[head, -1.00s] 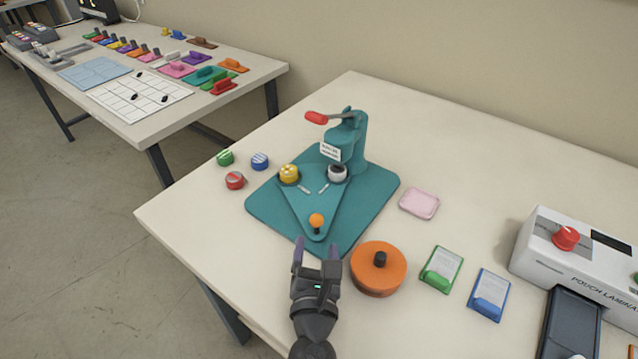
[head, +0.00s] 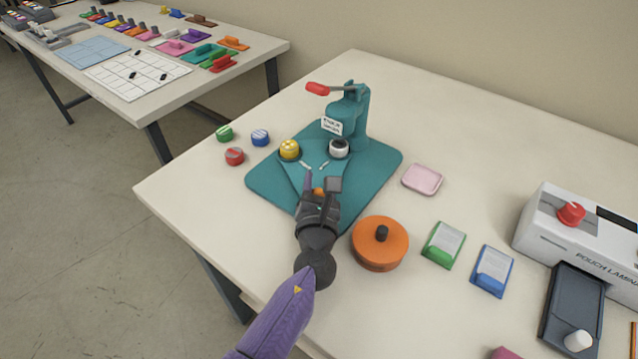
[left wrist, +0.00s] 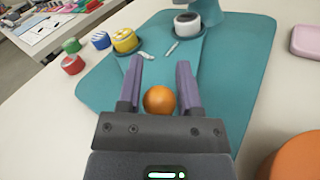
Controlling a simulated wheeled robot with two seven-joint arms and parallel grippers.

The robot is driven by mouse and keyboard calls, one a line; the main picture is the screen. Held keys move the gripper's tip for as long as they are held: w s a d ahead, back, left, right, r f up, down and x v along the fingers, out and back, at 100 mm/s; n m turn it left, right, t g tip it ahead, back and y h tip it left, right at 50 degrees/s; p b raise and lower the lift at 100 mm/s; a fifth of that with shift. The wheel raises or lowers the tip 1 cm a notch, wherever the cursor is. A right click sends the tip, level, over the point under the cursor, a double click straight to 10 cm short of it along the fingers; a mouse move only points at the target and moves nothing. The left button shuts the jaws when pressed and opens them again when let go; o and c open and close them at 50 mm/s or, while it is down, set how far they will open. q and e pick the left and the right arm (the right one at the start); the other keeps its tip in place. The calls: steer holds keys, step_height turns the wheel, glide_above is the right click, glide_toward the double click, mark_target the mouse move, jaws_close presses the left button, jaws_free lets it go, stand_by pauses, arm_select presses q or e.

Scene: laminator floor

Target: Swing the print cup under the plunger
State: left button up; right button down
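The teal press (head: 357,115) stands on the table with a red-tipped lever (head: 318,88). A triangular swing plate (head: 312,172) on its base carries a cup with a yellow patterned top (head: 289,150) at left and a white-topped dark cup (head: 339,148) at right, close to the press column. I cannot tell for sure which is the print cup. The plate's orange knob (left wrist: 160,100) is at its front corner. My left gripper (head: 322,184) is open, its fingers on either side of the knob with gaps visible in the left wrist view. My right gripper is not in view.
Green, blue and red round pieces (head: 234,156) lie left of the base. An orange round box (head: 380,244) stands close right of my left gripper. A pink tray (head: 423,180), green and blue card holders (head: 492,270) and a laminator (head: 580,235) are further right.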

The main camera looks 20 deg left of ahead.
arm_select(q)
jaws_close()
stand_by(1.1)
